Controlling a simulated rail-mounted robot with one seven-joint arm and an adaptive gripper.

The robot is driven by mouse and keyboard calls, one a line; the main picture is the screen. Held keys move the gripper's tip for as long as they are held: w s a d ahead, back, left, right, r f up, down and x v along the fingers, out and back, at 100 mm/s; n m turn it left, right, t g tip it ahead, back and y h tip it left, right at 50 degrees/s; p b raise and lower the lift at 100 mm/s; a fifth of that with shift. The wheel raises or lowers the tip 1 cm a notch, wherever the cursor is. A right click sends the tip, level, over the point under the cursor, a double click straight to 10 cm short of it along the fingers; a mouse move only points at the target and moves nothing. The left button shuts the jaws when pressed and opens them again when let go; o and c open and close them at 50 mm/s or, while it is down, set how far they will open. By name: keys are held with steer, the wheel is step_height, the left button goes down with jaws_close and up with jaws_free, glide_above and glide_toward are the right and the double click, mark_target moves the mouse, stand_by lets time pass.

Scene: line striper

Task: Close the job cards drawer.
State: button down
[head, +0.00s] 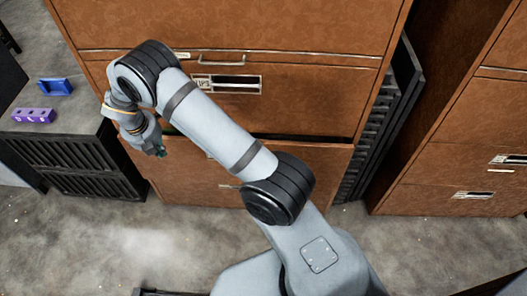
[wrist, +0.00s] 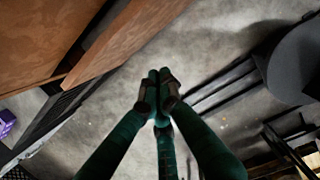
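The brown cabinet's lower drawer (head: 322,172) stands out a little, with a dark gap along its top edge. My arm covers part of its front, and I cannot read a job cards label on it. In the wrist view the drawer front (wrist: 128,40) stands apart from the cabinet body (wrist: 45,35), with a dark gap between. My gripper (head: 158,150) is near the drawer's left end, in front of it. In the wrist view its green fingers (wrist: 158,90) have their dark tips together, with nothing seen between them. I cannot tell whether they touch the drawer.
The upper drawer (head: 310,90) looks shut and has a metal handle (head: 222,60). A dark slatted crate (head: 85,165) stands at left, with a blue item (head: 55,86) and a purple block (head: 34,116) on top. Another brown cabinet (head: 450,140) stands at right. Some grey floor (head: 130,240) in front is clear.

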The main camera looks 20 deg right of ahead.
steer(key=s+f+n+g+h+b, duration=0.1)
steer(key=s+f+b, duration=0.2)
steer(key=s+f, duration=0.45)
steer(key=s+f+n+g+h+b, duration=0.1)
steer(key=s+f+n+b, duration=0.2)
steer(key=f, duration=0.8)
steer(key=s+d+f+n+g+h+b, duration=0.1)
steer(key=s+d+f+h+b, duration=0.2)
steer(key=s+d+f, duration=0.4)
steer(key=s+d+n+h, duration=0.25)
steer(key=s+d, duration=0.25)
steer(key=d, duration=0.4)
steer(key=n+t+h, duration=0.1)
steer(key=t+h, duration=0.5)
steer(key=h, duration=0.3)
glide_toward(296, 146)
steer(key=s+a, duration=0.5)
steer(key=a, duration=0.1)
steer(key=shift+y, duration=0.25)
steer(key=shift+w+a+p+x, duration=0.2)
steer(key=shift+w+x, duration=0.25)
steer(key=shift+x, duration=1.6)
steer(key=shift+w+a+p+x, duration=0.15)
steer(key=shift+w+x, duration=0.3)
steer(key=shift+x, duration=1.55)
steer(key=shift+w+a+p+x, duration=0.1)
steer(key=shift+w+p+x, duration=0.25)
steer(key=shift+x, duration=1.7)
